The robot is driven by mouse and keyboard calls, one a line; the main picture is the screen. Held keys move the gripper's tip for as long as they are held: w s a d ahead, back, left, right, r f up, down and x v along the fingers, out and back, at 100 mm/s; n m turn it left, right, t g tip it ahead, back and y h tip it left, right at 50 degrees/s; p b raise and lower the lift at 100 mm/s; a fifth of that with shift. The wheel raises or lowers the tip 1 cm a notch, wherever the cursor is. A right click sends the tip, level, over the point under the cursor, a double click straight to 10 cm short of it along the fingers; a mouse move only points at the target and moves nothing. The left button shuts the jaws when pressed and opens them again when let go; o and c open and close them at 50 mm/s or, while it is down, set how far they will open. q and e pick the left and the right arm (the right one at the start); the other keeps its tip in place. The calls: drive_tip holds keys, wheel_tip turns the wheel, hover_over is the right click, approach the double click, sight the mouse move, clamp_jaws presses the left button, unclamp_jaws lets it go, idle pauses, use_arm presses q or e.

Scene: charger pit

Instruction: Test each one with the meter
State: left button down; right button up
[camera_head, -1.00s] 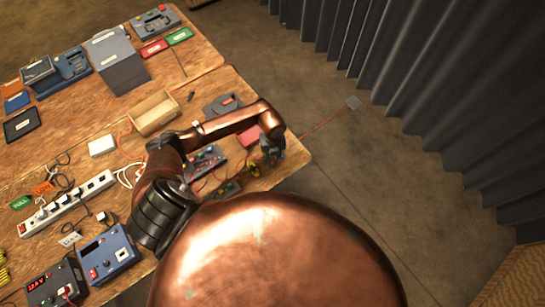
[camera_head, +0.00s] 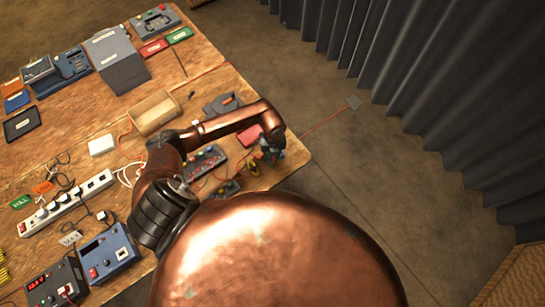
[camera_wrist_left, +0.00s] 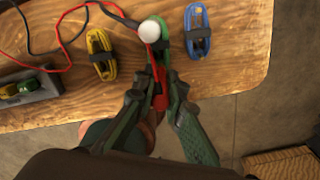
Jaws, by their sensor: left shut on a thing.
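My left gripper (camera_head: 272,152) is at the table's right front corner. In the left wrist view the left gripper (camera_wrist_left: 158,98) is shut on a slim red piece (camera_wrist_left: 161,101), apparently a probe. A white ball (camera_wrist_left: 149,32) is just beyond it. A green coiled cable (camera_wrist_left: 164,52) lies right at the fingertips; I cannot tell whether the red piece touches it. A yellow coiled cable (camera_wrist_left: 101,54) lies to its left and a blue coiled cable (camera_wrist_left: 196,30) to its right. A dark box with coloured terminals (camera_head: 205,162), possibly the meter, stands left of the gripper. My right gripper is not in view.
Red and black wires (camera_wrist_left: 68,45) loop over the table beside a dark terminal block (camera_wrist_left: 28,87). An empty wooden tray (camera_head: 153,112), a white power strip (camera_head: 66,205) and a blue instrument (camera_head: 106,254) stand farther left. The table edge is close to the gripper.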

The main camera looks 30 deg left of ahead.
use_arm(q)
drive_tip(key=shift+f, duration=0.25)
idle(0.4)
drive_tip(key=c, duration=1.9)
unclamp_jaws()
drive_tip(key=shift+o, duration=0.4)
drive_tip(key=shift+o, duration=1.2)
